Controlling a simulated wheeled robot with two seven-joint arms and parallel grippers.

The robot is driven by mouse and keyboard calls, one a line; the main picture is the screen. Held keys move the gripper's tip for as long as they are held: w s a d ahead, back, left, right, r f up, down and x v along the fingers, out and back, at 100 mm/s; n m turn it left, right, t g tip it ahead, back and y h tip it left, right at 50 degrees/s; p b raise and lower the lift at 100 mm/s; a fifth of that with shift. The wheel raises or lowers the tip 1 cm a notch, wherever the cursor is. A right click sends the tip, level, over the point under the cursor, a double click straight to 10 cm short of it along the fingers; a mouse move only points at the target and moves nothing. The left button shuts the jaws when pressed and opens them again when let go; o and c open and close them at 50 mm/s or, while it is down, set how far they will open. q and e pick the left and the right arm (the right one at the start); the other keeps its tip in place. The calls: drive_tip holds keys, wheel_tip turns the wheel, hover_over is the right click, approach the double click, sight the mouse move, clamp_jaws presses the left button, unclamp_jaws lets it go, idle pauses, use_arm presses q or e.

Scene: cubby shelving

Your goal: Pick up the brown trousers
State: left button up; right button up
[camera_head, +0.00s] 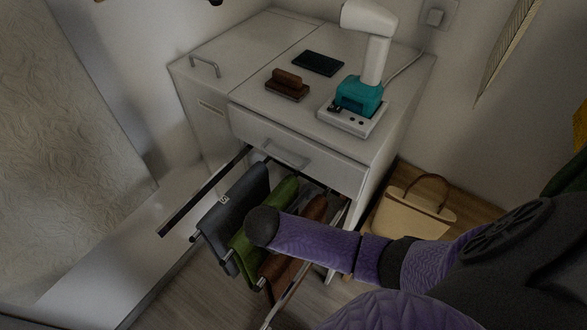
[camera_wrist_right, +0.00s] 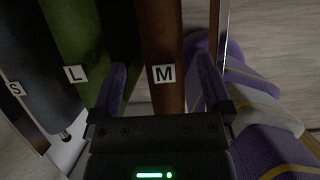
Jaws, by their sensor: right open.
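The brown trousers (camera_head: 314,208) hang on the pull-out rack under the cabinet, to the right of the green trousers (camera_head: 282,194) and the dark grey trousers (camera_head: 240,205). My right arm crosses in front of them in the head view and hides part of them. In the right wrist view the brown trousers (camera_wrist_right: 162,40), tagged M, lie between the two fingers of my right gripper (camera_wrist_right: 164,88). The fingers are apart, with a gap beside the cloth. The green trousers (camera_wrist_right: 75,35), tagged L, are just left of the left finger. My left gripper is not in view.
The cabinet (camera_head: 310,150) carries a teal and white device (camera_head: 358,97), a brown brush-like item (camera_head: 287,84) and a dark flat item (camera_head: 318,63). A cream bag (camera_head: 410,210) stands on the floor to the right. A rack rail (camera_head: 205,192) juts out on the left.

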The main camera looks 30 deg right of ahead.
sight(295, 262)
drive_tip(key=b+x, duration=0.2)
drive_tip(key=x, duration=0.2)
drive_tip(key=shift+s+d, duration=0.15)
drive_tip(key=shift+d, duration=0.05)
drive_tip(key=shift+r, duration=0.15)
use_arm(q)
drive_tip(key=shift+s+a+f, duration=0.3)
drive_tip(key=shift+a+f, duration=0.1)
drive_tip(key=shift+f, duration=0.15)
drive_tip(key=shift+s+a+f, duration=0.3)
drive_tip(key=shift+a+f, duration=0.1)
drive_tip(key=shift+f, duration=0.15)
use_arm(e)
drive_tip(key=shift+f, duration=0.2)
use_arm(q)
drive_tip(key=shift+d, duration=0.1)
